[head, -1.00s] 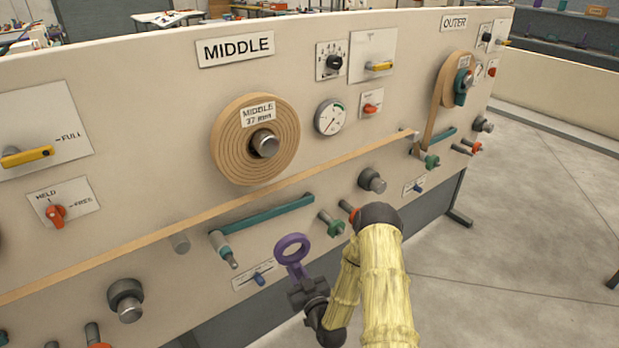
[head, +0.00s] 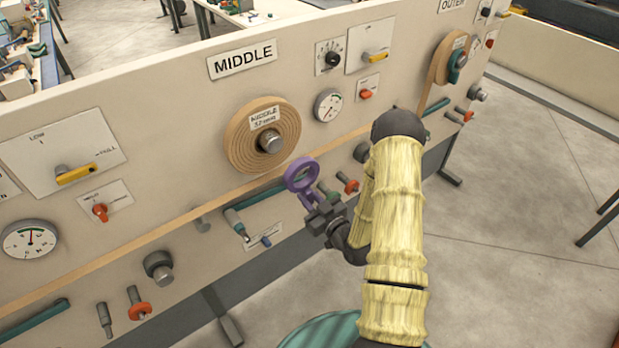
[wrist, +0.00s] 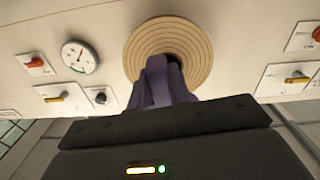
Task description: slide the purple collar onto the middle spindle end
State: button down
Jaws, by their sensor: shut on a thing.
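The purple collar (head: 301,174) is a ring with a short handle, held up in front of the panel in the head view. My gripper (head: 322,214) is shut on its handle. The middle spindle end (head: 270,143) is a metal stub at the centre of the tan coil marked MIDDLE (head: 240,138). In the head picture the ring appears below and to the right of the spindle end, apart from it. In the wrist view the collar (wrist: 158,85) covers part of the coil (wrist: 195,50) and most of the spindle end.
A tan strip (head: 150,245) runs slantwise across the panel under the coil. A teal bar (head: 262,192), green knob and red-collared peg (head: 348,184) lie close to the collar. A gauge (head: 328,105) sits right of the coil. Open floor lies at right.

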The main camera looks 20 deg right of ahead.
notch_tip(320, 180, up, 2)
jog(key=shift+s+d+r+p, duration=0.1)
jog(key=shift+s+r+p, duration=0.1)
jog(key=shift+p, duration=0.2)
jog(key=shift+f, duration=0.1)
jog(key=shift+w, duration=0.2)
jog(key=shift+f+x, duration=0.55)
jog(key=shift+x, duration=2.65)
jog(key=s+a+f+m+h, duration=0.2)
jog(key=s+f+h, duration=0.3)
jog(key=s+f, duration=0.5)
notch_tip(320, 180, down, 3)
jog(key=shift+s+a+r+m+t+b, duration=0.25)
jog(key=shift+a+m+t+b, duration=0.15)
jog(key=shift+m, duration=0.3)
